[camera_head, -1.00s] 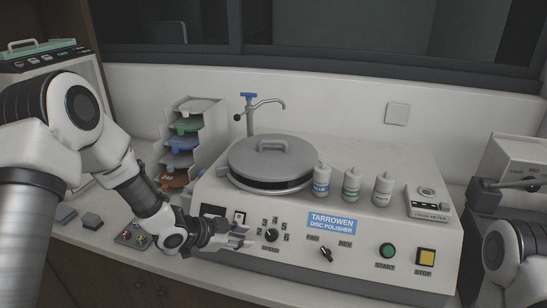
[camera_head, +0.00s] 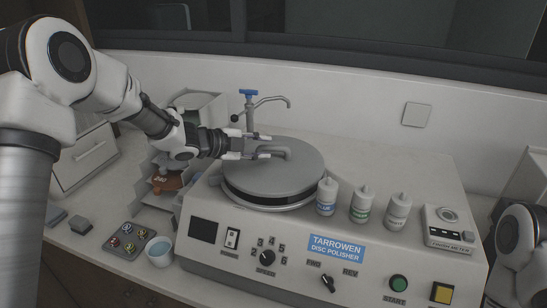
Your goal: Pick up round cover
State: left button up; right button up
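The round cover (camera_head: 290,182) is a grey disc with an arched grey handle (camera_head: 277,150) on top. It sits on the round bowl of the disc polisher, in the middle of the head view. My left gripper (camera_head: 255,147) reaches in from the left, over the cover's far left part. Its fingers are spread apart at the left end of the handle. The near finger partly hides that end, and contact is not clear. My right gripper is out of view; only part of my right arm shows at the lower right.
Three small bottles (camera_head: 361,205) and a meter (camera_head: 448,230) stand on the polisher's top, right of the cover. A tap (camera_head: 268,103) rises behind it. A disc rack stands behind my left arm.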

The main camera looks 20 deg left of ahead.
aim_at(271, 147)
pick_arm(q)
jog(key=w+f, duration=0.1)
jog(key=w+d, duration=0.1)
jog(key=w+f, duration=0.1)
jog(key=w, duration=0.1)
jog(key=shift+d+f+p, duration=0.3)
jog(key=shift+d, duration=0.1)
jog(key=shift+s+r, duration=0.15)
jog(key=shift+s, duration=0.15)
jog(key=shift+c, duration=0.7)
jog(key=shift+s+r, duration=0.2)
jog(key=shift+s, duration=0.05)
grip_shut()
jog(key=shift+w, duration=0.1)
jog(key=shift+w+f, duration=0.1)
